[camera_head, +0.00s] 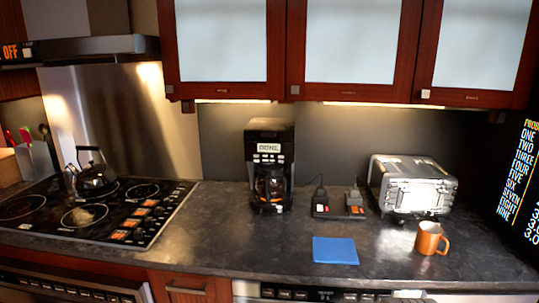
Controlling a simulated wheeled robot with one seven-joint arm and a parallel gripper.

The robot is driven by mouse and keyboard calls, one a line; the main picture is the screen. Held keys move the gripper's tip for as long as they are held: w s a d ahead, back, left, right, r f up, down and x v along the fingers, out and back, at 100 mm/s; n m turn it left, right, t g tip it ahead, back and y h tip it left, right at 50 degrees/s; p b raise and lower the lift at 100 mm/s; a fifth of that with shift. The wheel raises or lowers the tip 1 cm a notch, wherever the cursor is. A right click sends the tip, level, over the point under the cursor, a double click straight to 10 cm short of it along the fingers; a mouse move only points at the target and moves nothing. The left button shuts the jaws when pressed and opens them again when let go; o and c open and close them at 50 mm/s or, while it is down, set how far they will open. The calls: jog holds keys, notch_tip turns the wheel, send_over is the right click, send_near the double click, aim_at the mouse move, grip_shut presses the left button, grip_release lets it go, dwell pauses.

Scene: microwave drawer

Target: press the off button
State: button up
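A small pale square button (27,52) sits just right of those letters. It is too small to tell whether it is pressed. My gripper and arm are not in this view, so I cannot see where they are relative to the button.
Below the hood are a black cooktop (125,212) and a kettle (93,172). The counter holds a coffee maker (270,140), a power strip (338,212), a toaster (412,187), an orange mug (430,239) and a blue pad (335,250). Cabinets (295,50) hang above.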

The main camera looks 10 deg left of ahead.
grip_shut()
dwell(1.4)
